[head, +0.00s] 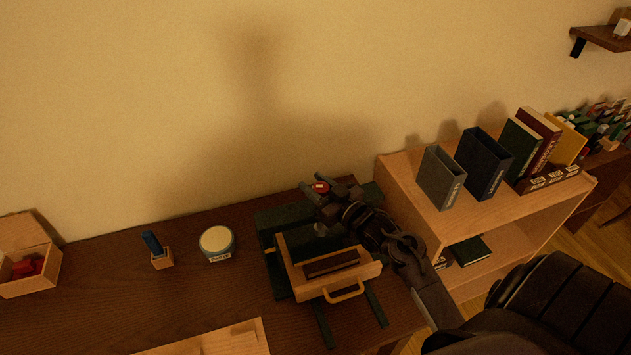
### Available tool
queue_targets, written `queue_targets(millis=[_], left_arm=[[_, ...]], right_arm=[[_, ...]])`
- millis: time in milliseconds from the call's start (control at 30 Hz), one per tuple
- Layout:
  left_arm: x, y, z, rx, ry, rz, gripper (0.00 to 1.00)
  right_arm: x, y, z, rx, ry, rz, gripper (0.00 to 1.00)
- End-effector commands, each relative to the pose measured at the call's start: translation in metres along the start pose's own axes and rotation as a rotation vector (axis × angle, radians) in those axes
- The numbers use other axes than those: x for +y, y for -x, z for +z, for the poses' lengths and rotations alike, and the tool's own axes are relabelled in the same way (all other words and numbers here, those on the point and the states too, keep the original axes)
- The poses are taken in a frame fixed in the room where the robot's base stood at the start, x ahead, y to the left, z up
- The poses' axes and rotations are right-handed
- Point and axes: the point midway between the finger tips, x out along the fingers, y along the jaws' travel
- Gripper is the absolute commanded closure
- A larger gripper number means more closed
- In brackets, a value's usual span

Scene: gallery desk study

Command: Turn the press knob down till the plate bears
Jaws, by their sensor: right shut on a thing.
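The press stands on the dark desk, with a dark green frame (275,218) and a wooden drawer-like tray with a handle (345,291) at its front. The press knob (320,187), with a red top, is at the upper part of the press. My right gripper (322,190) reaches in from the right and is shut on the knob, its fingers around it. The plate is mostly hidden beneath my gripper and arm, so I cannot tell whether it bears. My left gripper is not in the picture.
A round labelled tin (217,243) and a blue stamp on a small wooden block (157,251) stand left of the press. A wooden box with red items (30,272) is at far left. A wooden shelf with binders and books (470,215) stands close on the right.

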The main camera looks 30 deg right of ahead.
Motion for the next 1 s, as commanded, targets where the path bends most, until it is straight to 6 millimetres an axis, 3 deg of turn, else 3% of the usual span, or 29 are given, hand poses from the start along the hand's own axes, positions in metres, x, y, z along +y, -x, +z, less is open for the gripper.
queue_targets(millis=[200,533,567,700,1000], left_arm=[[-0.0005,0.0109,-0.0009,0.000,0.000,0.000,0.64],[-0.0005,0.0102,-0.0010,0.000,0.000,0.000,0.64],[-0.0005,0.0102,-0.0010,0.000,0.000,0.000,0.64],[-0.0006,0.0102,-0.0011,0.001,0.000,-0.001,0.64],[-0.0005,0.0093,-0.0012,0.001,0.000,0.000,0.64]], right_arm=[[0.0017,0.0001,-0.0016,0.000,-0.002,0.130,0.87],[0.0027,0.0003,-0.0002,-0.001,0.000,0.143,0.87],[0.0027,0.0003,-0.0002,-0.001,0.000,0.143,0.60],[0.0028,0.0003,-0.0002,-0.001,0.000,0.142,0.43],[0.0025,0.0024,0.0007,-0.002,0.000,0.142,0.43]])
